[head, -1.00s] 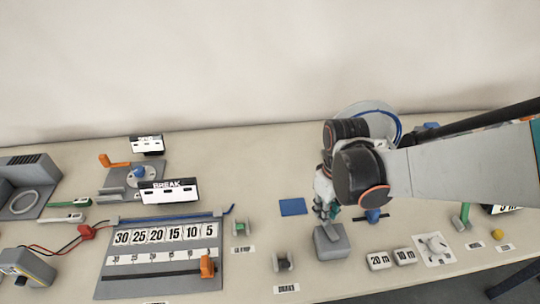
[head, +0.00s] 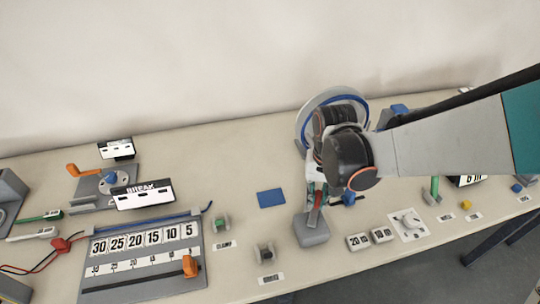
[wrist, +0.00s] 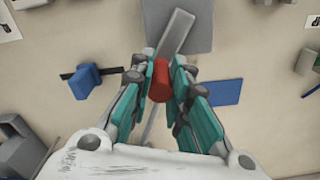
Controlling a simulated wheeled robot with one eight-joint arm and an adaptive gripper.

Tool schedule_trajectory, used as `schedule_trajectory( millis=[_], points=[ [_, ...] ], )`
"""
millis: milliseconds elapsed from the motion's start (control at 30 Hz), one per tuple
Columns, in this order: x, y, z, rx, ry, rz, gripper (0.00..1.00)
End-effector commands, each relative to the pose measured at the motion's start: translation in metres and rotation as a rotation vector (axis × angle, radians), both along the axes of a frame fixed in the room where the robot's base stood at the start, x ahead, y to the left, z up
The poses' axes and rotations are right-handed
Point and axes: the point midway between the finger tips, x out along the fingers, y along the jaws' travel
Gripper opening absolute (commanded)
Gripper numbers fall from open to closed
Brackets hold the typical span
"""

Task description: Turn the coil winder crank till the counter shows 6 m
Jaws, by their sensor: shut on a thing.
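The coil winder's large pale wheel (head: 304,126) with a blue coil stands behind my arm in the head view, partly hidden. My gripper (head: 316,197) is shut on the red crank handle (head: 315,214), above a grey block (head: 309,233). In the wrist view the red handle (wrist: 159,82) sits between the two teal-padded fingers, at the end of a grey crank arm (wrist: 177,32).
A blue pad (head: 271,198) lies left. A numbered slider board (head: 140,262) is farther left.

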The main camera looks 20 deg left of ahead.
Motion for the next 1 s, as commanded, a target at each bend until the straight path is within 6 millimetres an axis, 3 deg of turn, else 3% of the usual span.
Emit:
schedule_trajectory(
  millis=[667,700,767,1000],
  points=[
    [0.0003,-0.0022,0.0006,0.000,-0.001,-0.061,0.00],
    [0.0004,-0.0022,0.0006,0.000,-0.001,-0.061,0.21],
    [0.0004,-0.0022,0.0006,0.000,-0.001,-0.061,0.34],
    [0.0002,-0.0022,0.0004,0.000,-0.001,-0.060,0.38]
  ],
)
